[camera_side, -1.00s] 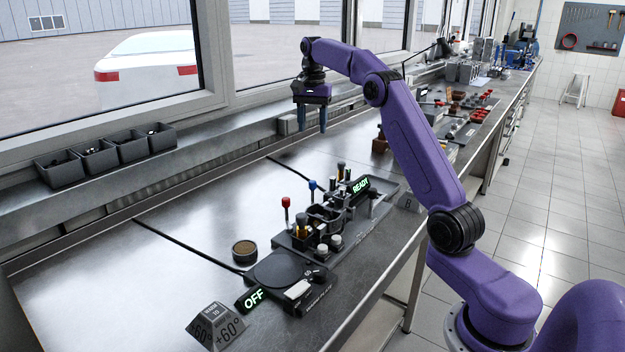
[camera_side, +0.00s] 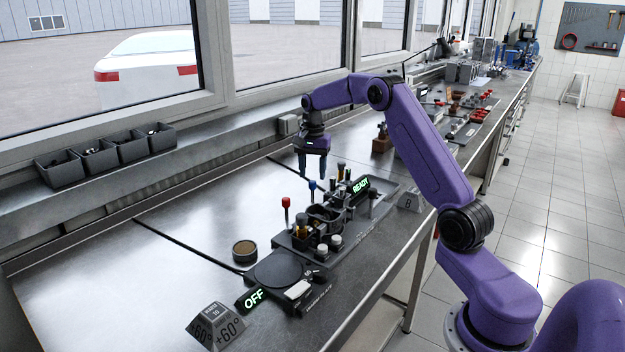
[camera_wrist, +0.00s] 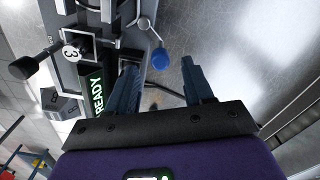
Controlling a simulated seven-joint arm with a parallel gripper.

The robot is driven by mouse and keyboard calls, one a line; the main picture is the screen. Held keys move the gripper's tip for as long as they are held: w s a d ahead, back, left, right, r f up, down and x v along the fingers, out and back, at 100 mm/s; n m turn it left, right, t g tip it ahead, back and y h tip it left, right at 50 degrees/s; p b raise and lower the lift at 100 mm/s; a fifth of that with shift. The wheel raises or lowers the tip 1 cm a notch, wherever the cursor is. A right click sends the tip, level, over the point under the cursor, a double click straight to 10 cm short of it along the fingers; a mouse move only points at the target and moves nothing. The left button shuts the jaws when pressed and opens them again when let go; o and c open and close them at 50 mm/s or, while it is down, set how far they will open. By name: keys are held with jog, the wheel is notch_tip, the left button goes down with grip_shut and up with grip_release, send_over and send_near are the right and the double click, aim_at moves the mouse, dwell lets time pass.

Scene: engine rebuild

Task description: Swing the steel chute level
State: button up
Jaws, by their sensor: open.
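My gripper (camera_side: 313,170) is open and empty, pointing down over the dark fixture (camera_side: 285,236) on the bench. In the wrist view its two fingers (camera_wrist: 160,66) are apart, and a blue ball knob (camera_wrist: 159,58) shows between the fingertips. The blue knob (camera_side: 312,185) stands on a thin stem in the side view, just below the fingertips; I cannot see any contact. A small light-metal piece (camera_wrist: 106,10) shows at the top of the wrist view, but I cannot tell whether it is the steel chute. The chute's tilt cannot be made out.
A red knob (camera_side: 286,202) on a stem and a lit READY sign (camera_side: 361,185) stand near the gripper. An OFF sign (camera_side: 253,298), a round tin (camera_side: 244,251) and a +60° block (camera_side: 216,326) are nearer the camera. The bench left of the fixture is mostly clear.

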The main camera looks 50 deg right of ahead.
aim_at(312, 181)
jog(key=shift+f, duration=1.55)
grip_shut()
